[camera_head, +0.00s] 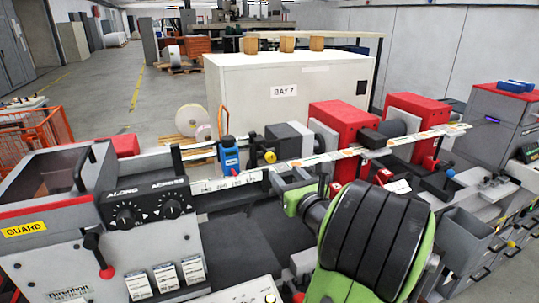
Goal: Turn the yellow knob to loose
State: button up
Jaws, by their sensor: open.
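A small round yellow knob (270,157) sits on the side of a black and grey unit by the rail, near the middle of the head view. Its turn position is too small to read. My gripper (287,177) is open, with grey fingers, in front of the rail. In the picture it is just below and slightly right of the knob, apart from it. I see nothing held between the fingers. My green and black arm hides part of the machine behind it.
A blue block (229,155) with an orange loop stands left of the knob. Red housings (337,125) stand to the right behind the pale label strip (345,153). A control box (140,207) with black dials is at left. A white cabinet (290,88) stands behind.

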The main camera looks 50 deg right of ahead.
aim_at(272, 160)
jog(key=p+x, duration=0.2)
jog(key=x, duration=0.8)
jog(key=shift+w, duration=0.1)
jog(key=shift+c, duration=0.2)
grip_shut()
